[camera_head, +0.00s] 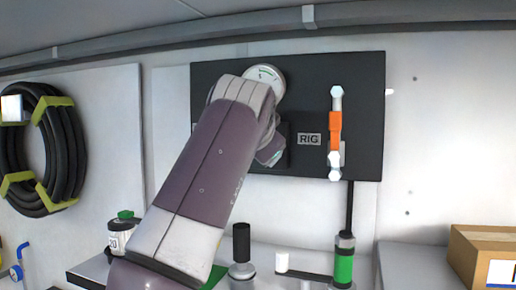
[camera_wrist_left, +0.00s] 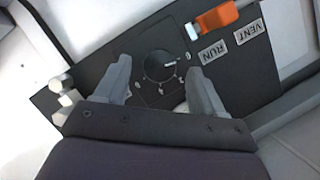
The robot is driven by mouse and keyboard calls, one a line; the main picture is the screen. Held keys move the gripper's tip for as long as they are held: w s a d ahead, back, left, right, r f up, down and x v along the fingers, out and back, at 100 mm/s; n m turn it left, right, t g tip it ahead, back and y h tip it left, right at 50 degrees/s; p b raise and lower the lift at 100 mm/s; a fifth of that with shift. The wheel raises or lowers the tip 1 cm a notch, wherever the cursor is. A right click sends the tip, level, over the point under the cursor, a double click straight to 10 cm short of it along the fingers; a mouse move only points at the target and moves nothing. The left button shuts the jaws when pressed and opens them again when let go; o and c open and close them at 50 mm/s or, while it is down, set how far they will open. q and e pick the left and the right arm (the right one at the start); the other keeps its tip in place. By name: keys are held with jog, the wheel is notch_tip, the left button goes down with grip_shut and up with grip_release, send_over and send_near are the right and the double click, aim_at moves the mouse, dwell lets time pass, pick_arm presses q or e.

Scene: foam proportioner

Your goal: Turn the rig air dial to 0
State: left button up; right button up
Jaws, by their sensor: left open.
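The black rig air dial (camera_wrist_left: 159,66) is round and sits on the black panel, with small pale marks around it too small to read. In the left wrist view its white pointer line points to the right of the picture. My left gripper (camera_wrist_left: 158,68) is open, with one finger on each side of the dial; I cannot tell whether either touches it. In the head view my left arm covers the dial and most of the gripper. My right gripper is in neither view.
A round gauge (camera_head: 266,75) sits above my left wrist. An orange valve handle (camera_head: 335,128) is on the panel's right, near RUN (camera_wrist_left: 210,55) and VENT labels. Below are a green-banded cylinder (camera_head: 343,266) and a bottle (camera_head: 121,236). A cardboard box (camera_head: 480,252) stands right.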

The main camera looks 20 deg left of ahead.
pick_arm(q)
jog(key=v, duration=1.1)
jog(key=shift+b, duration=0.35)
